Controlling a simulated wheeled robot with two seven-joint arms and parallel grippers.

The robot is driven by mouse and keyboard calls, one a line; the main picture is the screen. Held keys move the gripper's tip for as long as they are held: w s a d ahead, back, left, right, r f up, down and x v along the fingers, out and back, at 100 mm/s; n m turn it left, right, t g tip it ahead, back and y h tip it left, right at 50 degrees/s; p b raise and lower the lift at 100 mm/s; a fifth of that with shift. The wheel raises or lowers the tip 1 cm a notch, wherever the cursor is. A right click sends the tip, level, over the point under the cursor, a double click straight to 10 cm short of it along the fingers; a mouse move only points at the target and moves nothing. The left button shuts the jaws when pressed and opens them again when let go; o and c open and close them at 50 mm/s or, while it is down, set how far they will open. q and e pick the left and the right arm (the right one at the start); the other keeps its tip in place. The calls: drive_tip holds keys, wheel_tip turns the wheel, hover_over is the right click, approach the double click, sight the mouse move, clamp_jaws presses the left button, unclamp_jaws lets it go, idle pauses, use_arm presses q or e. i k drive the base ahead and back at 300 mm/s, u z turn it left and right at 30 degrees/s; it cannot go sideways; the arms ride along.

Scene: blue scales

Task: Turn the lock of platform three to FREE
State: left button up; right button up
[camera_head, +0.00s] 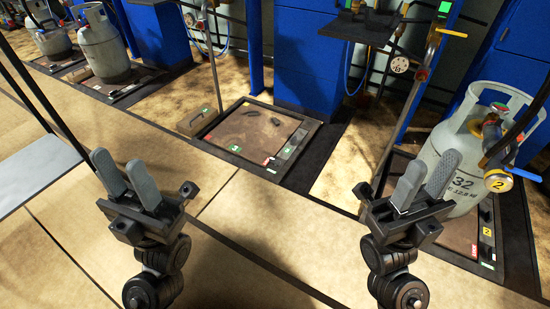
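An empty floor platform (235,152) lies in the middle, brown with a dark frame and two small dark pieces on top. On its right side is a grey lock-like strip (293,143) with a green tag, and a red label (269,160) lies near it. The platform's number and the lock's setting are too small to read. My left gripper (118,161) is open and empty, in front of the platform to the left. My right gripper (432,161) is open and empty, before the right-hand cylinder. Neither touches anything.
A grey gas cylinder (455,140) marked 32 stands on the right platform, which has a yellow 2 tag (487,232). More cylinders (103,45) stand at back left. Blue cabinets (300,55) line the back. A grey shelf (35,167) is at left. The front floor is clear.

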sight(276, 163)
drive_tip(key=u, duration=0.5)
drive_tip(key=k, duration=0.65)
drive_tip(key=u, duration=0.6)
drive_tip(key=i, duration=2.05)
drive_tip(key=z, duration=1.3)
drive_tip(key=i, duration=0.85)
drive_tip(key=z, duration=1.25)
drive_tip(key=i, duration=0.2)
